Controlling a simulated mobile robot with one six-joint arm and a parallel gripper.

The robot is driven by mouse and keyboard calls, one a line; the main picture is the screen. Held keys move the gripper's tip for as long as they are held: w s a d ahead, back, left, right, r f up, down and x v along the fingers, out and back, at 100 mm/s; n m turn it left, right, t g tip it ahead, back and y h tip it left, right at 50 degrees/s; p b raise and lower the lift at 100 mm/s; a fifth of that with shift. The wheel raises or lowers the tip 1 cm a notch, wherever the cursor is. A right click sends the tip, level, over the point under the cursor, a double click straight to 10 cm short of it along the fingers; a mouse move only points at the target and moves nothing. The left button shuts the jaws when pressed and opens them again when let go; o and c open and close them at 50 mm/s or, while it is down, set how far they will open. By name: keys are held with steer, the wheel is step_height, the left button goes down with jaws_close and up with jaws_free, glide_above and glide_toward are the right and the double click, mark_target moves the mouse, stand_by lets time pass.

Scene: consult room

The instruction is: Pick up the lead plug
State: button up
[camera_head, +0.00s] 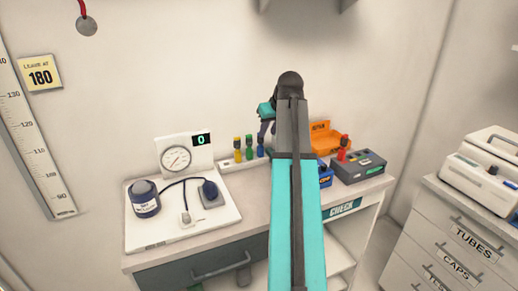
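I cannot tell for sure which item is the lead plug. A small grey plug-like piece (186,217) lies on the white board (160,232), below a dark cable. A yellow plug (238,153), a green plug (249,151) and a blue plug (260,150) stand upright in a white strip at the back of the counter. A red plug (343,146) stands by the dark grey box (360,167) on the right. My turquoise and grey arm rises through the middle. My gripper (266,124) is mostly hidden behind it, near the blue plug; its fingers cannot be made out.
A drawer cabinet (450,245) is at right.

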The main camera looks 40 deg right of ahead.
steer(key=shift+s+r, duration=0.1)
steer(key=shift+s, duration=0.05)
steer(key=shift+d, duration=0.1)
steer(key=p, duration=0.1)
glide_toward(261, 148)
steer(key=shift+x, duration=2.3)
steer(key=shift+p+x, duration=0.85)
steer(key=shift+x, duration=1.75)
jaws_close()
